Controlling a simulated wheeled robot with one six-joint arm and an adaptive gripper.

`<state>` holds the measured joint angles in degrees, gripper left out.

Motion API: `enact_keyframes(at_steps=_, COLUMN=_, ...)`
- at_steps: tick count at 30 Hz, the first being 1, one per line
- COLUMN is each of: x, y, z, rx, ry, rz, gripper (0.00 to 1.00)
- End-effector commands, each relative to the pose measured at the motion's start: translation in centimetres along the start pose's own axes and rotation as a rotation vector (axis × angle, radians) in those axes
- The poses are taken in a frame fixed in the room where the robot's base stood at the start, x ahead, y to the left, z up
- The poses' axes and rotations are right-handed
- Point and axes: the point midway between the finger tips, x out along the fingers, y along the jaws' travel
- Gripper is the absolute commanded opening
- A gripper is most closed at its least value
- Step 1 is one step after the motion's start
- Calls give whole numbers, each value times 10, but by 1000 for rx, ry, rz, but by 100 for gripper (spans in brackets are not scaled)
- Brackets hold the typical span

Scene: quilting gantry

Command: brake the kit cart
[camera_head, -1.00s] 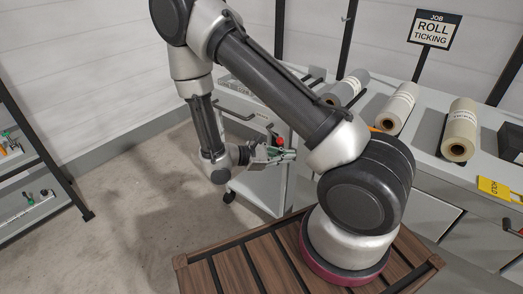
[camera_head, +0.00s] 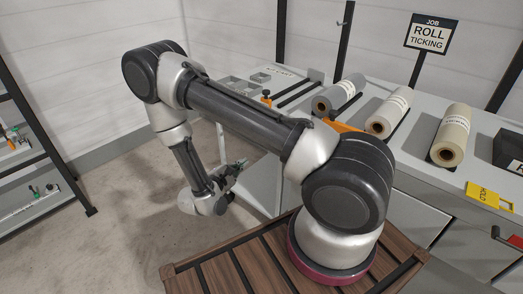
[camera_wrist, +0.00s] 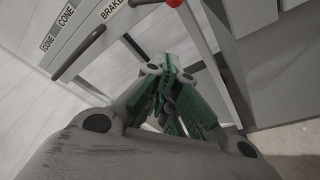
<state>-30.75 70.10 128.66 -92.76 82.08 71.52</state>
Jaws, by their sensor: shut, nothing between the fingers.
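The kit cart (camera_head: 262,186) is the pale grey cart behind my arm in the head view. My arm hides much of its front. In the wrist view a BRAKE label (camera_wrist: 112,9) sits on a pale strip at the top, with a red knob (camera_wrist: 174,3) right of it, cut by the top edge. My gripper (camera_head: 240,165) is low in front of the cart and points up and right. It also shows in the wrist view (camera_wrist: 168,85), its green-padded fingers closed together and empty. The red knob is apart from the fingers. I cannot tell the brake's state.
Grey trays (camera_head: 240,86) lie beyond my upper arm. Fabric rolls (camera_head: 449,138), a ROLL TICKING sign (camera_head: 432,34) and a yellow HOLD tag (camera_head: 490,195) are on the bench at right. A black-framed shelf (camera_head: 40,150) stands at left. Floor (camera_head: 125,215) between is clear.

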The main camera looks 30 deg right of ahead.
Motion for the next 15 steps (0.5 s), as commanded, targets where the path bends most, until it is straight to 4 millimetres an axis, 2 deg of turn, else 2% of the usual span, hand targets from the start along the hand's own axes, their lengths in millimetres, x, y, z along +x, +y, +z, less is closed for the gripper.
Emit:
enact_keyframes(at_steps=5, x=13, y=0, z=1, rx=0, ry=-3, rz=-3, gripper=0)
enact_keyframes(at_steps=15, x=83, y=-1, z=2, rx=1, ry=-6, rz=-5, gripper=0)
